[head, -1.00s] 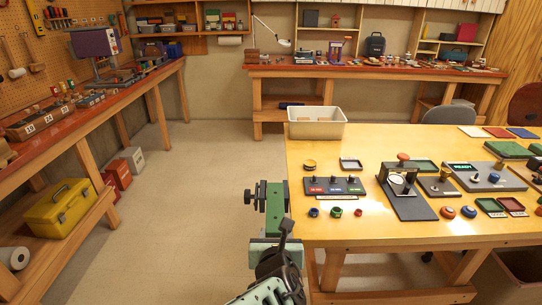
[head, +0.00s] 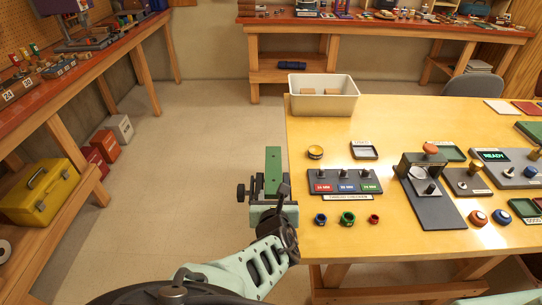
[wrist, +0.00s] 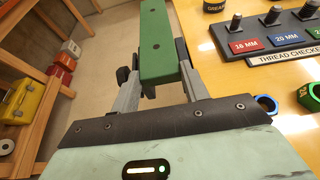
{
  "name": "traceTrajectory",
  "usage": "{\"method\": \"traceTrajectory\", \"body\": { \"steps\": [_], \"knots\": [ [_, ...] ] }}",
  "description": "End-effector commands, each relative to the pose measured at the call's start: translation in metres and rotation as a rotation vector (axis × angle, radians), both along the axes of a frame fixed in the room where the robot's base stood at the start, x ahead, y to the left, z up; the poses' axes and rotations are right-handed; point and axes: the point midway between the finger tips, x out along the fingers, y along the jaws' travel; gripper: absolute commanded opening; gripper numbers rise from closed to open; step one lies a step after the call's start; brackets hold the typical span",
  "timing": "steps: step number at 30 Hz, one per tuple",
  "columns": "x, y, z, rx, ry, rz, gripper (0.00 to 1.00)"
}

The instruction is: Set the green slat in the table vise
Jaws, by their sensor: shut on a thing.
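The green slat (head: 273,165) is a long flat bar with small dark holes, just off the left edge of the yellow table in the head view. In the wrist view the slat (wrist: 158,40) runs away from my gripper (wrist: 157,82), whose grey fingers are shut on its near end. In the head view my gripper (head: 272,208) is partly hidden by my arm. The table vise (head: 243,192) shows as dark parts with a knob beside the slat; in the wrist view, dark parts flank the slat. I cannot tell whether the slat sits between its jaws.
The yellow table (head: 400,240) lies to the right, with a thread checker board (head: 345,182), several coloured rings and a cream bin (head: 323,95). A workbench with a yellow toolbox (head: 45,190) stands at left. The floor between is clear.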

Motion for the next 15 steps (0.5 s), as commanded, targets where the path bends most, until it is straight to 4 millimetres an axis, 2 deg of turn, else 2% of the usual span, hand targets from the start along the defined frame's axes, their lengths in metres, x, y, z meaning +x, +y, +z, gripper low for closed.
{"method": "traceTrajectory", "body": {
  "steps": [5,12,15],
  "knots": [
    [0.001,0.000,-0.016,0.000,0.000,-0.001,0.20],
    [0.001,-0.001,-0.048,-0.001,-0.001,-0.001,0.20],
    [0.000,0.000,-0.053,0.001,-0.001,-0.001,0.20]
  ]
}}
